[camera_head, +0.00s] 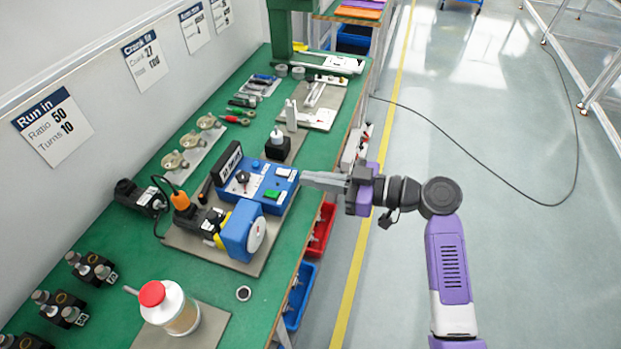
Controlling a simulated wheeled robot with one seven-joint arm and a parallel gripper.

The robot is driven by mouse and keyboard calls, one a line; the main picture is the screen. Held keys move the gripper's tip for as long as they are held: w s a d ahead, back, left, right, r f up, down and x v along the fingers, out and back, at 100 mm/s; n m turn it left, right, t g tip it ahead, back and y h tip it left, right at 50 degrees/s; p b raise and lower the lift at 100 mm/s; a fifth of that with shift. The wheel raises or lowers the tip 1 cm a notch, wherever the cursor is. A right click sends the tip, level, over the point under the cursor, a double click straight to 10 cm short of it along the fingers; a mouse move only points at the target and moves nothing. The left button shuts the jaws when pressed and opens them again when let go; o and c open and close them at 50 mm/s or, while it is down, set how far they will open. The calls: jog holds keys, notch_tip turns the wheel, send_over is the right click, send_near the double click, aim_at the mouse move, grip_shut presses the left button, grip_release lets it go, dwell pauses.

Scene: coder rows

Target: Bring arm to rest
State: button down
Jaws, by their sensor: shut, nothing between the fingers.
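My arm (447,255) is purple, white and dark grey. It rises from the bottom right of the head view and bends left at a dark elbow joint. My gripper (322,181) points left, its grey fingers closed together with nothing between them. The fingertips show at the right end of a blue control box (258,184) on the green bench (262,299). I cannot tell whether they touch the box or are above it. The rest of the gripper is out over the bench's right edge and the aisle.
A blue motor unit (241,230) with a white disc stands in front of the control box. A red-capped bottle (170,307) stands near the front. A red bin (322,229) and blue bin (300,296) hang below the bench edge.

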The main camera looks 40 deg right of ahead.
dwell(0.3)
jog(key=w+d+m+t+h, duration=0.2)
jog(key=d+m+t+h, duration=0.1)
jog(key=d+m+h, duration=0.45)
jog(key=s+f+m+h, duration=0.4)
jog(key=s+m+h, duration=0.1)
jog(key=s, duration=0.3)
jog(key=s+a+r+n+y, duration=0.1)
jog(key=s+a, duration=0.4)
jog(key=s, duration=0.4)
jog(key=s+a+r+n+g, duration=0.1)
jog(key=s+a+n, duration=0.1)
jog(key=s+a, duration=0.3)
jog(key=s+a+r+n+y, duration=0.1)
jog(key=s+a, duration=0.3)
jog(key=s, duration=0.8)
jog(key=shift+s+a+n+g+y, duration=0.3)
jog(key=shift+s+a+n+y, duration=0.1)
jog(key=shift+n, duration=0.25)
jog(key=shift+r, duration=0.1)
